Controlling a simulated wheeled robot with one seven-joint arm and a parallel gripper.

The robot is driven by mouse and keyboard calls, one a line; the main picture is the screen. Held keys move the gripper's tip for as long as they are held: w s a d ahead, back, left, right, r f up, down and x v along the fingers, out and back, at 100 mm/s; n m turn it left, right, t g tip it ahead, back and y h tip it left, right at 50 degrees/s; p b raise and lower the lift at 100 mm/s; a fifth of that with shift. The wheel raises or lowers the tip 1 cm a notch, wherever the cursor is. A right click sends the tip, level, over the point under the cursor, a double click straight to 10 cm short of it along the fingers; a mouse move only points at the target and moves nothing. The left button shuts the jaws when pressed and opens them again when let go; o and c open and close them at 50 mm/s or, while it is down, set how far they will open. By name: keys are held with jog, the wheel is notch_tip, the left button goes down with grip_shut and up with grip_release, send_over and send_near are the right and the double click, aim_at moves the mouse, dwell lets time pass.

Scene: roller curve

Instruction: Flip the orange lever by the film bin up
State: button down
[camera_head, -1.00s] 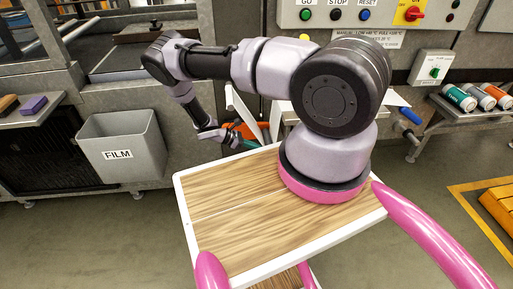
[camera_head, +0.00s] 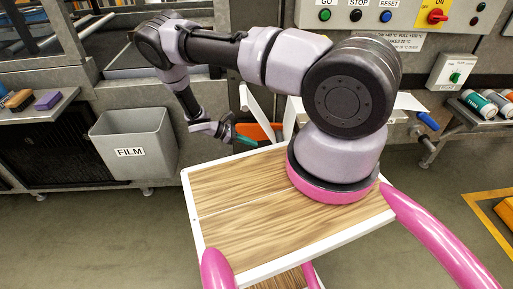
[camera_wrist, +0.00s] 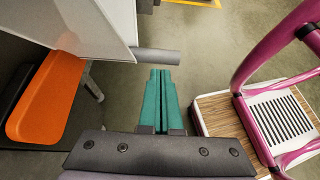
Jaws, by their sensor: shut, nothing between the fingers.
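An orange rounded piece (camera_head: 259,131) shows behind my gripper in the head view, to the right of the grey film bin (camera_head: 158,158). In the wrist view the orange piece (camera_wrist: 48,98) is large, at the left, beside a white panel. I cannot tell for sure whether it is the lever; no other orange lever shows near the bin. My gripper (camera_head: 246,141) is shut and empty, its teal fingers pointing right in the head view. In the wrist view its fingertips (camera_wrist: 160,74) are apart from the orange piece, just below a grey cylinder (camera_wrist: 156,56).
A blue-handled lever (camera_head: 428,121) and a control panel (camera_head: 400,18) are at the right. Cans (camera_head: 480,104) lie on a right shelf. Floor is free in front of the bin.

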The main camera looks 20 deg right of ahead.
jog(key=shift+a+r, duration=0.15)
jog(key=shift+r, duration=0.05)
jog(key=w+a+r+m+t+y, duration=0.15)
jog(key=r+m+y, duration=0.4)
jog(key=r, duration=1.35)
jog(key=w+a+r+m+t+y, duration=0.1)
jog(key=a+r+m+y, duration=0.4)
jog(key=r, duration=1.5)
jog(key=s+d+r+m+t+y, duration=0.1)
jog(key=s+d+r+m+t, duration=0.1)
jog(key=s+r, duration=0.45)
jog(key=s+d+r+m+t+y, duration=0.1)
jog(key=s+d+r+m+t, duration=0.2)
jog(key=r, duration=0.6)
jog(key=s+r+m+t, duration=0.1)
jog(key=s+r, duration=0.2)
jog(key=s, duration=0.3)
jog(key=s+a+r+m+t+y, duration=0.1)
jog(key=s+r+m+t, duration=0.1)
jog(key=s+r, duration=0.2)
jog(key=shift+s, duration=1.25)
jog(key=shift+m, duration=0.25)
